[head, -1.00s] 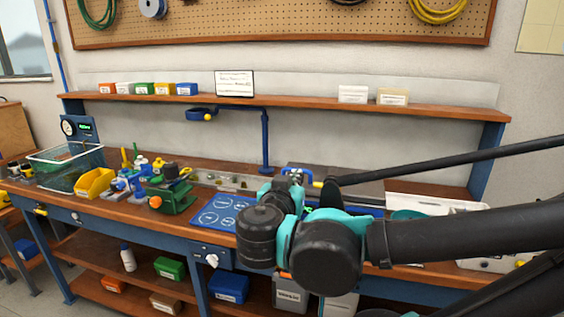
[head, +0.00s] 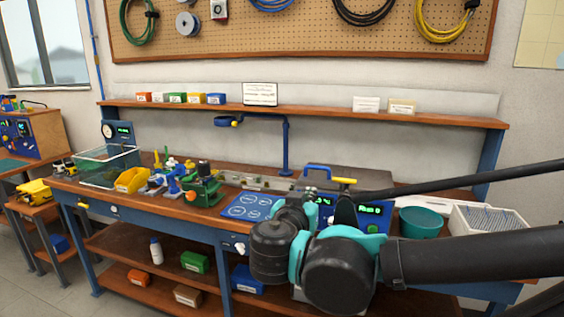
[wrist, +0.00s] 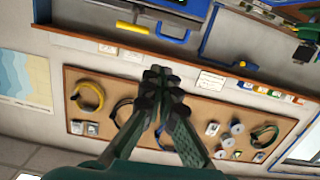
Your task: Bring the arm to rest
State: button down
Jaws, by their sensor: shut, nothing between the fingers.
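My arm reaches in from the right edge of the head view, in front of the workbench (head: 150,212). Its dark and teal wrist joints are near the picture's middle and cover part of the bench top. My gripper (wrist: 160,78) shows in the wrist view with its dark fingers together and nothing between them. The wrist picture is tilted and nearly upside down, and the fingers point toward the shelf and pegboard (wrist: 195,110). In the head view the fingers are hard to make out behind the wrist joints.
A blue mat (head: 250,206), a green vise (head: 203,188), a yellow bin (head: 131,180) and a clear tray (head: 108,163) are on the bench. A teal bowl (head: 421,223) and a white ribbed container (head: 489,226) are near my arm. Floor (head: 45,300) shows at lower left.

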jog(key=s+d+f+n+g+y, duration=0.1)
jog(key=d+f+g, duration=0.3)
jog(key=f, duration=0.6)
jog(key=s+d+f+n+g+y, duration=0.1)
jog(key=d+f+g+y, duration=0.1)
jog(key=f, duration=0.8)
jog(key=d+f+n+g+y, duration=0.1)
jog(key=d+f+g, duration=0.4)
jog(key=f, duration=0.6)
jog(key=shift+s+d+g+y, duration=0.35)
jog(key=shift+d+y, duration=0.25)
jog(key=shift+d, duration=0.2)
jog(key=shift+f, duration=0.1)
